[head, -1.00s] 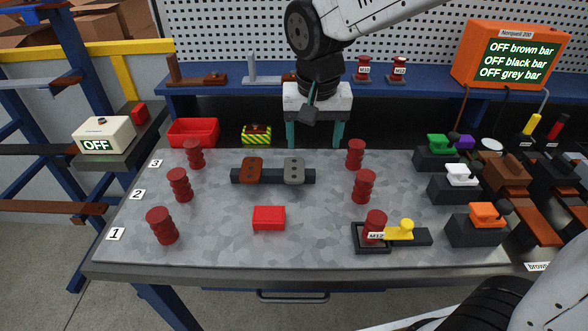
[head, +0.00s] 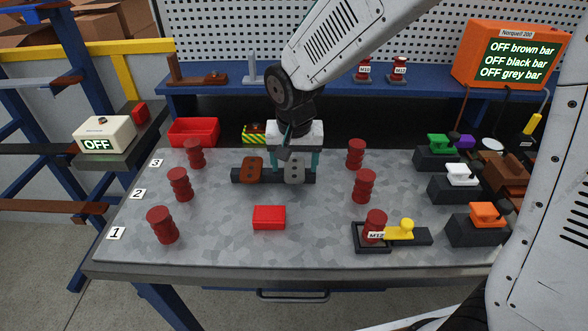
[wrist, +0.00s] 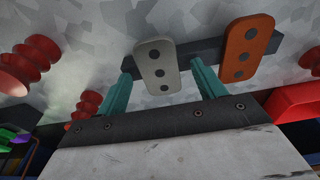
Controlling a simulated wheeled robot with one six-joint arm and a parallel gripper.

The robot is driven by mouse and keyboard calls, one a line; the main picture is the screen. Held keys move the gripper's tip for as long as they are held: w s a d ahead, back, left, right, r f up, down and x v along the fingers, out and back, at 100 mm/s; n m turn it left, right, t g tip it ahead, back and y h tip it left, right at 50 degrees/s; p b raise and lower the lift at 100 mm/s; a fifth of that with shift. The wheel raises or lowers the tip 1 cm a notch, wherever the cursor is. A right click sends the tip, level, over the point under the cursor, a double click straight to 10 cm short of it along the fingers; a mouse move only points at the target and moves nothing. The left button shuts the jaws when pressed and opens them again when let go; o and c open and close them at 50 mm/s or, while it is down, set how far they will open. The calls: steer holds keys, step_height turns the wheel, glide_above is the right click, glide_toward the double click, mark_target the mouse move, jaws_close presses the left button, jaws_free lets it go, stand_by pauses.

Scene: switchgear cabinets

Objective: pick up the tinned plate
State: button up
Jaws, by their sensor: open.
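The tinned plate (head: 293,170) is a grey rounded plate with dark holes. It rests on the right part of a dark bar (head: 273,176) on the table. A copper-brown plate (head: 252,169) rests on the same bar to its left. My gripper (head: 294,163) is open, pointing down, above and behind the bar at the grey plate. In the wrist view the grey plate (wrist: 157,68) lies between the two teal fingers, with no clear contact. The copper plate (wrist: 250,48) is beyond the right finger there.
Red ribbed insulators (head: 179,185) stand along both sides of the table. A red block (head: 269,217) lies in front of the bar. A red bin (head: 194,132) and a striped box (head: 255,134) are behind. Black units with coloured handles (head: 476,223) line the right edge.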

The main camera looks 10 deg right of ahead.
steer(key=c, duration=1.3)
steer(key=shift+r, duration=0.1)
